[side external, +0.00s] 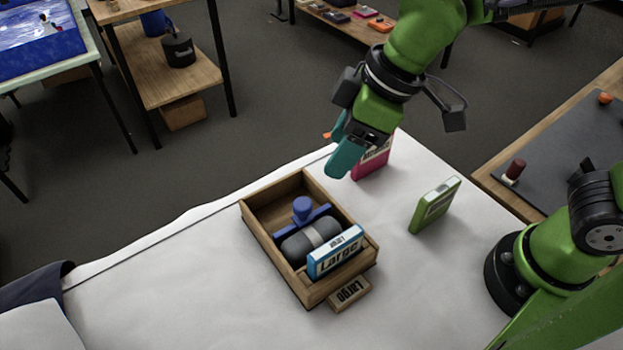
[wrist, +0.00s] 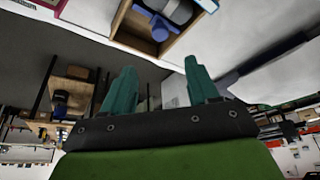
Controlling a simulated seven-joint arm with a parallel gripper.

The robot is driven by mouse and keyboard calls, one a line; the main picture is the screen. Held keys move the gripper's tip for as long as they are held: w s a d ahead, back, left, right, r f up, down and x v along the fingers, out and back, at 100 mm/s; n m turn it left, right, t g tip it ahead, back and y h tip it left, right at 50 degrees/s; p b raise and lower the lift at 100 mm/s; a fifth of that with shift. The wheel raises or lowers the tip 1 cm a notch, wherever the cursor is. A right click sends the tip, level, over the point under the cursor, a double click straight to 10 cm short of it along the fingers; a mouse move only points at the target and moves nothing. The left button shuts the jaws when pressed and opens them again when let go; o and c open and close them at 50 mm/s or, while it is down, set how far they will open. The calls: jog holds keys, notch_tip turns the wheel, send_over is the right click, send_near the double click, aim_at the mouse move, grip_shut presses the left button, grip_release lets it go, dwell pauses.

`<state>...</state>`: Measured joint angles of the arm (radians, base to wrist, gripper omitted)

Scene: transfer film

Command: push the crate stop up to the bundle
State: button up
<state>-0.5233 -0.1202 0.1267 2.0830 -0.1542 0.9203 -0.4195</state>
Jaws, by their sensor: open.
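The wooden crate (side external: 262,232) stands on the white-covered table. The blue crate stop (side external: 302,210), a crossbar with a round knob, spans the crate's inside. The dark grey bundle (side external: 300,248) with a pale band lies on its near side; I cannot tell whether they touch. A blue-and-white "Large" box (side external: 335,252) stands at the crate's near end, partly hiding the bundle. My gripper (side external: 343,160) is open and empty, above and beyond the crate's far right side. In the wrist view, my gripper (wrist: 160,68) has parted teal fingers, with the blue knob (wrist: 160,30) beyond them.
A wooden "Large" label (side external: 349,293) sits at the crate's near end. A pink box (side external: 370,162) stands behind my gripper, and a green box (side external: 435,205) stands right of the crate. The white table (side external: 190,290) is clear to the left.

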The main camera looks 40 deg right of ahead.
jog(key=shift+v, duration=1.55)
jog(key=s+d+m+t, duration=0.2)
jog(key=d+m, duration=0.4)
jog(key=d, duration=0.3)
jog(key=s+d+m+t+h, duration=0.1)
jog(key=d+m+t, duration=0.1)
jog(key=d+m, duration=0.5)
jog(key=d, duration=0.3)
jog(key=shift+s, duration=0.4)
jog(key=shift+f, duration=0.15)
